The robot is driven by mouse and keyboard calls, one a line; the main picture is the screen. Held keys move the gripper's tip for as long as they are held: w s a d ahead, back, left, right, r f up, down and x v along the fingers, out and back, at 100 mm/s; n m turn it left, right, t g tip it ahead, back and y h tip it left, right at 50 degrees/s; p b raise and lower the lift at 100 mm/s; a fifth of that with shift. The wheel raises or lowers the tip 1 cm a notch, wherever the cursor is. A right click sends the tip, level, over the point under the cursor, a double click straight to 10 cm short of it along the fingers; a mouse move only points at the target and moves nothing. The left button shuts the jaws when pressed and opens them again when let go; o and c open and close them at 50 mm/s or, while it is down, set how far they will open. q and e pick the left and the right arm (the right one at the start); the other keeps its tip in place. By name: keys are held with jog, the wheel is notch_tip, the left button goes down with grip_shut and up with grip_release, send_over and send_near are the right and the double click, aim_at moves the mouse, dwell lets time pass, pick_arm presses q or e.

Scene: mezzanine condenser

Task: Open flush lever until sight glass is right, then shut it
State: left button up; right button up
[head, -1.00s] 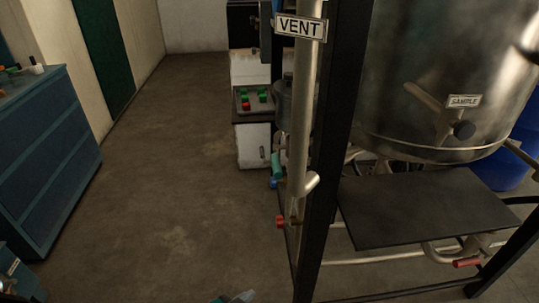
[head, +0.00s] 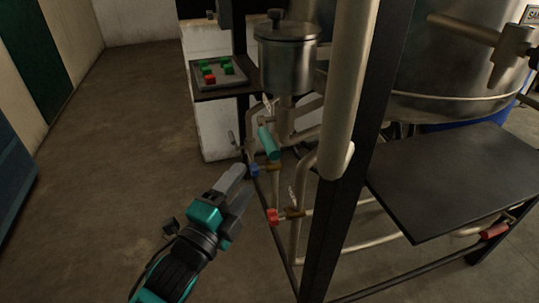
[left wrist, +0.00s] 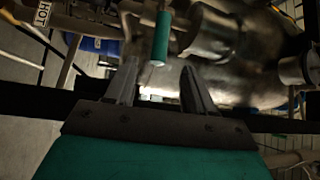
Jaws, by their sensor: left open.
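My left gripper (head: 240,183) is open and empty, left of the pipework and in front of the valves in the head view. A teal cylindrical handle (head: 268,142) sits on the pipes below a lidded steel pot; in the left wrist view the teal handle (left wrist: 161,38) lies just beyond the gap between my open fingers (left wrist: 158,78), apart from them. A blue lever (head: 255,170) and a red lever (head: 272,215) are lower on the pipes. No flush label is readable, so I cannot tell which is the flush lever. I cannot make out the sight glass. My right gripper is out of view.
A black upright post (head: 345,180) and a thick vertical pipe (head: 350,80) stand right of the valves. A dark shelf (head: 455,185) juts out under the large steel vessel (head: 430,75). A tray (head: 218,75) holds green and red pieces. The floor at left is clear.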

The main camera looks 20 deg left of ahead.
aim_at(269, 143)
pick_arm(q)
jog(key=b+x, duration=0.1)
jog(key=x, duration=1)
jog(key=shift+w, duration=0.2)
jog(key=shift+w+d+r, duration=0.1)
jog(key=shift+w+d, duration=0.05)
jog(key=shift+w, duration=0.5)
grip_shut()
